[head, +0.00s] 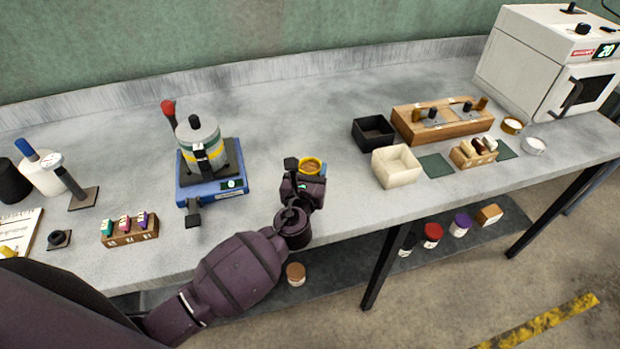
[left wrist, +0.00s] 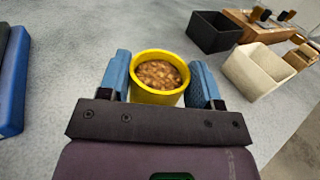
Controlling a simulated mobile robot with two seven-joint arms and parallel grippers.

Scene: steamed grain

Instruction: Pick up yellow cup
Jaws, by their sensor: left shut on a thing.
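The yellow cup (head: 312,165) is filled with brown grain. In the left wrist view the cup (left wrist: 159,95) sits between the two blue fingers of my left gripper (left wrist: 162,85). In the head view my left gripper (head: 307,172) is at the cup, near the front edge of the table, and hides its lower part. My left gripper is shut on the cup. Whether the cup touches the table is hard to tell. My right gripper is not in view.
A blue scale with a pot (head: 202,150) stands to the left. A black box (head: 373,132), a cream box (head: 396,166) and a wooden block (head: 440,122) stand to the right. A white oven (head: 545,60) is at the far right. The tabletop behind the cup is clear.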

